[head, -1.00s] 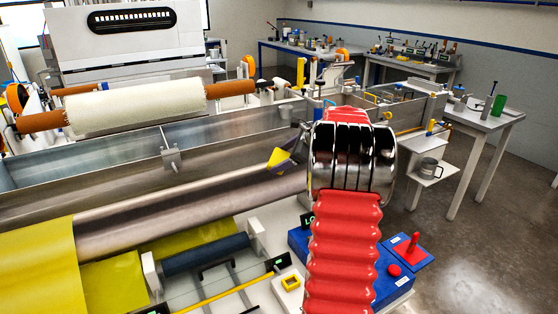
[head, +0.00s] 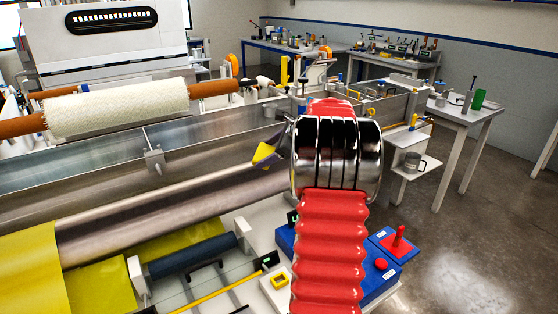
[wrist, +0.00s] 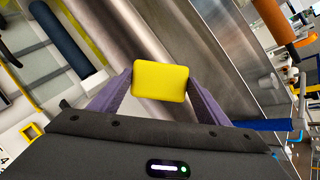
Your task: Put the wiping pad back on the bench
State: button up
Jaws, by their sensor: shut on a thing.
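The wiping pad (wrist: 160,82) is a yellow rounded block. In the wrist view it sits between the two purple fingers of my gripper (wrist: 158,90), which are shut on it. In the head view the yellow pad (head: 263,152) and the purple fingers (head: 268,146) show just left of my red and chrome arm, in front of the long metal roller and trough. The pad is held in the air. My arm hides part of the machine behind it.
A long metal trough (head: 100,172) with a steel roller (head: 150,225) runs across the left. Open floor lies at the right.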

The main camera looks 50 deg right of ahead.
jog(key=w+a+f, duration=0.1)
jog(key=w+a, duration=0.3)
jog(key=a, duration=0.6)
jog(key=w+a+f, duration=0.1)
jog(key=w+a, duration=0.4)
jog(key=a, duration=0.6)
jog(key=s+a+f, duration=0.2)
jog(key=a, duration=0.8)
jog(key=s+a+f, duration=0.2)
jog(key=a, duration=0.9)
jog(key=shift+s+f+m+h, duration=0.2)
jog(key=shift+m+h, duration=0.1)
jog(key=shift+m, duration=0.1)
jog(key=shift+a, duration=0.1)
